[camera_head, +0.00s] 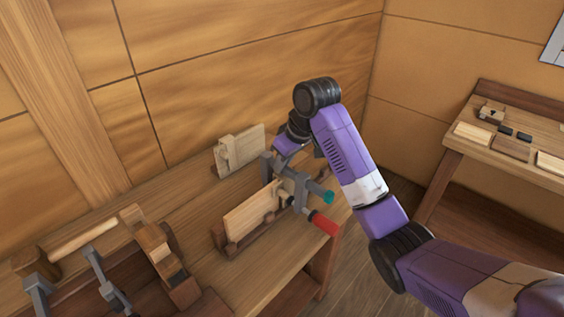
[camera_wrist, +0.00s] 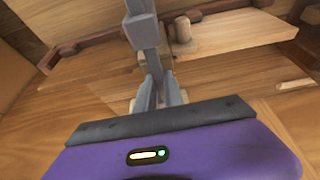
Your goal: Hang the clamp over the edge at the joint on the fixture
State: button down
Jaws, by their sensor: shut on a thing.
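My gripper (camera_wrist: 158,92) is shut on a grey bar clamp (camera_wrist: 142,32), which extends away from the fingers in the wrist view. In the head view the clamp (camera_head: 300,190) hangs below my wrist, at the right end of the front fixture. A red handle (camera_head: 325,223) and a teal end (camera_head: 327,197) stick out to the right there; I cannot tell whether both belong to this clamp. The front fixture is a pale upright board (camera_head: 250,216) in a dark wooden base (camera_head: 222,240). The clamp overlaps the board's right end, so the joint is partly hidden and contact is unclear.
A second pale board (camera_head: 241,149) stands behind, near the wall. A wooden plane (camera_head: 160,255), a mallet (camera_head: 80,240) and grey tools (camera_head: 105,280) lie at the left. A side bench (camera_head: 465,155) with small blocks stands right.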

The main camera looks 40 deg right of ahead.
jog(key=shift+s, duration=0.35)
jog(key=c, duration=1.4)
grip_release()
jog(key=shift+f, duration=0.1)
jog(key=shift+o, duration=0.2)
jog(key=shift+f, duration=0.1)
jog(key=p+v, duration=0.1)
jog(key=v, duration=0.6)
jog(key=shift+d+r+p, duration=0.1)
jog(key=shift+r+p, duration=0.1)
jog(key=shift+p, duration=0.2)
jog(key=shift+s+r+p, duration=0.15)
jog(key=shift+r+p, duration=0.15)
jog(key=shift+r, duration=0.1)
